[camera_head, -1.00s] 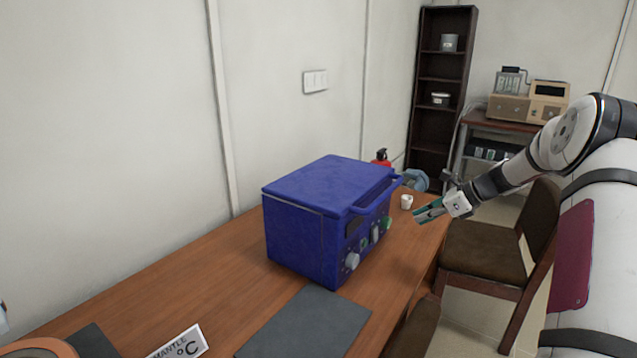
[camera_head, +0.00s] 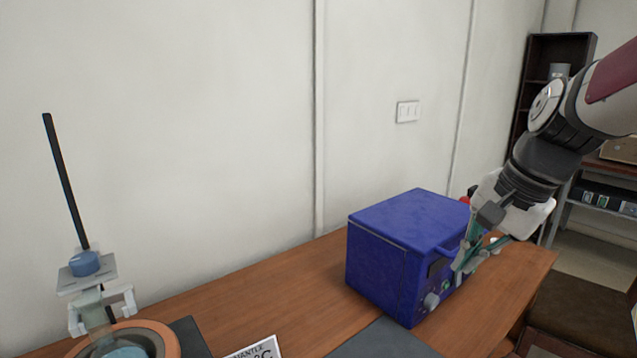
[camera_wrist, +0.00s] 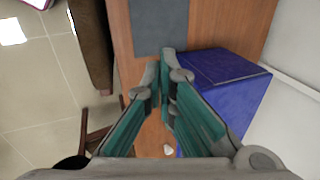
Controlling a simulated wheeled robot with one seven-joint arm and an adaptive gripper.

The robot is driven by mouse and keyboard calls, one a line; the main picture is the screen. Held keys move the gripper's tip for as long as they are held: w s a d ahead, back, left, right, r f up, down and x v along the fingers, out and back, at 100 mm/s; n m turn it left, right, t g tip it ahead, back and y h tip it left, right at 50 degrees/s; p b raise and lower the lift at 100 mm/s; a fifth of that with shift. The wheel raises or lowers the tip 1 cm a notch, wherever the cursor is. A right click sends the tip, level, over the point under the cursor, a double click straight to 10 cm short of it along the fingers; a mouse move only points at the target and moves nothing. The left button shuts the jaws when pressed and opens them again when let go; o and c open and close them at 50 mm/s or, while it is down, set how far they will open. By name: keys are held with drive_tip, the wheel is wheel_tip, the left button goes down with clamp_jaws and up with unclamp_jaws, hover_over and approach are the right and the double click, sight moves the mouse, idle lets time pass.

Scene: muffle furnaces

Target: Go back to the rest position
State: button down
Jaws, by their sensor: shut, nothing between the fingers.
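My gripper (camera_head: 462,268) is in front of the right part of the blue muffle furnace (camera_head: 400,245) in the head view, covering part of its control face. In the wrist view the green-padded fingers of my gripper (camera_wrist: 163,62) come together with nothing between them. The furnace (camera_wrist: 222,85) lies to the right of the fingers there, its lid shut. I cannot tell whether the fingers touch it.
The wooden table (camera_head: 270,295) carries a dark mat (camera_head: 385,340), a white sign (camera_head: 258,350) and a stand with a clamp (camera_head: 85,270) at left. A small white cup (camera_wrist: 168,150) is near my gripper. A brown chair (camera_head: 570,310) stands at right.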

drive_tip(key=s+a+n+h+p, duration=0.1)
drive_tip(key=s+n, duration=0.4)
drive_tip(key=s, duration=0.5)
drive_tip(key=s+a+n+t+h+p, duration=0.1)
drive_tip(key=s+a+n, duration=0.2)
drive_tip(key=s, duration=0.7)
drive_tip(key=n, duration=0.2)
drive_tip(key=shift+s+n, duration=0.25)
drive_tip(key=shift+n, duration=0.05)
drive_tip(key=shift+r, duration=0.1)
